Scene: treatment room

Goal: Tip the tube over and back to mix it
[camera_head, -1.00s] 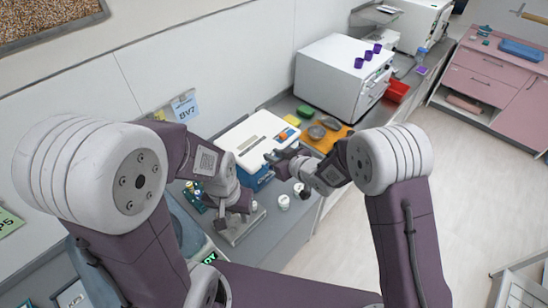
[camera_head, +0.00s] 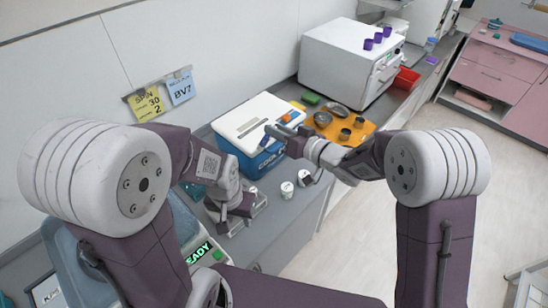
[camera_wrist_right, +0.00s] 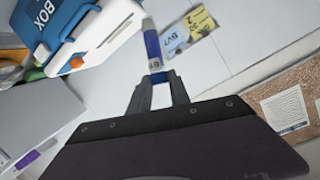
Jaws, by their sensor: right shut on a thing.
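My right gripper (camera_head: 277,132) is shut on a small tube (camera_wrist_right: 152,45) with a blue label, held in the air in front of the cooler box. In the right wrist view the tube stands out beyond the fingertips (camera_wrist_right: 157,80), and the fingers grip its near end. In the head view the tube is small and partly lost against the gripper and box. My left gripper (camera_head: 230,212) is low over the counter beside a small metal tray or rack (camera_head: 248,212). Whether its fingers are open is not clear.
A white-and-blue cooler box (camera_head: 262,112) stands behind the right gripper. White cups (camera_head: 287,190) stand on the counter. An orange mat (camera_head: 345,132) holds metal dishes. A white oven-like machine (camera_head: 345,60) bears purple cups. A device (camera_head: 203,252) reads READY.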

